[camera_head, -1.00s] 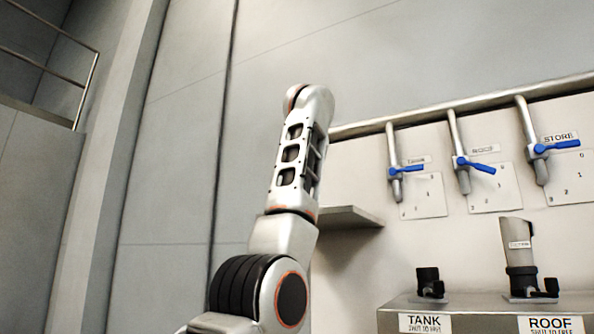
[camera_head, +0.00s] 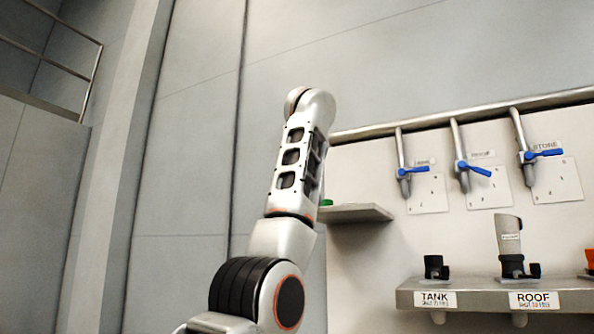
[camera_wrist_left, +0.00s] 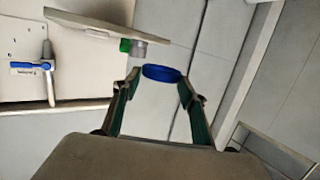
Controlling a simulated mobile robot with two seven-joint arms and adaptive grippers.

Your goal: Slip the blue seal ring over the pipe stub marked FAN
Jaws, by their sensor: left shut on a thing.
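The blue seal ring (camera_wrist_left: 161,73) shows in the left wrist view, between the fingertips of my left gripper (camera_wrist_left: 160,80), which is shut on it. The ring is held clear, with grey wall panels behind it. In the head view my left arm rises in the middle, but its gripper and the ring cannot be seen there. No pipe stub marked FAN shows in either view. The labels I can read on the ledge are TANK (camera_head: 435,299) and ROOF (camera_head: 534,300). My right gripper is not in view.
A small shelf (camera_head: 358,213) with a green thing (camera_head: 327,202) juts out just right of my arm. Pipes with blue lever valves (camera_head: 472,166) hang above the ledge (camera_head: 480,296). Black fittings (camera_head: 436,267) and a grey sleeve (camera_head: 509,237) stand on it. Left is open.

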